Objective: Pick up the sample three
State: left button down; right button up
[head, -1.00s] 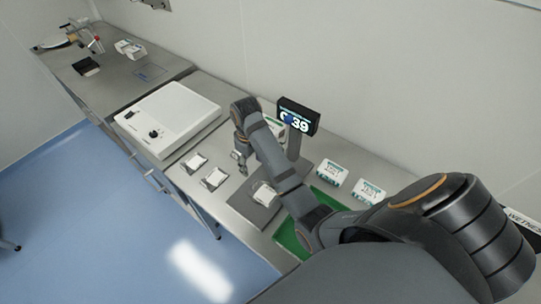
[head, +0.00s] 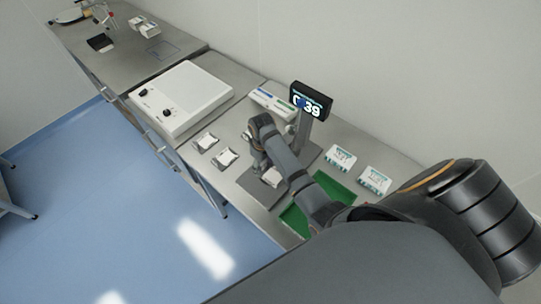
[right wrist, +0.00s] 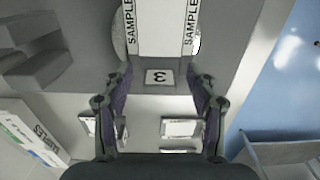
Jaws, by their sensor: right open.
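A white sample (head: 272,177) sits on the grey weighing scale (head: 309,153), partly hidden by my right arm in the head view. In the right wrist view the white sample (right wrist: 160,25) carries "SAMPLE" labels and rests over a round pale pan. A small label (right wrist: 160,77) with an inverted 3 shows below it. My right gripper (head: 259,167) is beside the sample. In the right wrist view the gripper (right wrist: 160,76) is open, its fingertips apart and short of the white block, with nothing between them. My left gripper is out of view.
The scale's display (head: 311,101) reads about 39 on a post close to my arm. Two other small white samples (head: 206,141) (head: 226,158) lie left of the scale. A green mat (head: 340,190), white boxes (head: 340,157) and a white device (head: 184,98) share the bench.

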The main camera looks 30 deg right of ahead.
grip_shut()
dwell(0.3)
jog(key=shift+w+r, duration=0.1)
